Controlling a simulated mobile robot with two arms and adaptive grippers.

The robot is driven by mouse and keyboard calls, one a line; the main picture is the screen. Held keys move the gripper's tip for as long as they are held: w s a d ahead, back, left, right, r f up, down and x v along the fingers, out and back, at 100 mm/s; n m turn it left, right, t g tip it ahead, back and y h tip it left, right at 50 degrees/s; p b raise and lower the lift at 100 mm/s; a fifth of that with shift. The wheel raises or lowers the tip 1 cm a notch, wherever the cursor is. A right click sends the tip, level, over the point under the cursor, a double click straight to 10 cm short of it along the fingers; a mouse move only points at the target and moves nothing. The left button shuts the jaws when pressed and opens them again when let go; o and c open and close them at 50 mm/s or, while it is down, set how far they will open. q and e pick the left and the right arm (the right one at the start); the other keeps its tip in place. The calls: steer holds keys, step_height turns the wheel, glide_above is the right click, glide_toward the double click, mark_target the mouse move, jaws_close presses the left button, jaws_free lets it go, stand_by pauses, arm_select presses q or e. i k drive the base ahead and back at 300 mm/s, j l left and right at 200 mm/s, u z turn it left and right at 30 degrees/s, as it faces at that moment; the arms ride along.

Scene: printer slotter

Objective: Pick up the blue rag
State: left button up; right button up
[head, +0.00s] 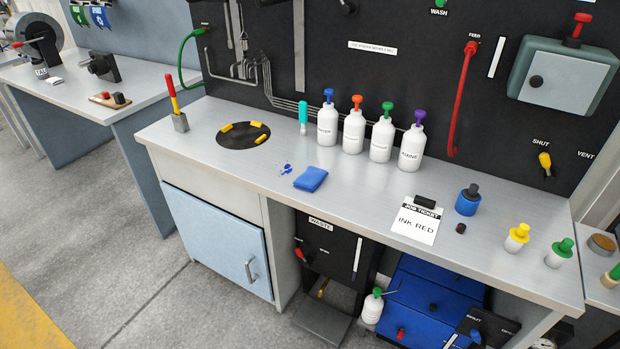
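The blue rag (310,179) lies folded flat on the metal workbench (255,178), near its front edge and left of the middle. Nothing covers it. Neither of my grippers shows in the head view.
Small blue spots (286,168) mark the bench just left of the rag. Several white bottles with coloured tops, one orange (356,125), stand behind it. A turquoise-handled tool (303,117) stands behind too. The job ticket clipboard (417,222) lies to the right.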

mark_target(311, 180)
steer(key=i+j+z, duration=0.15)
steer(key=i+j, duration=0.25)
steer(key=i+j+z, duration=0.15)
steer(key=i+j, duration=0.2)
steer(key=j, duration=0.2)
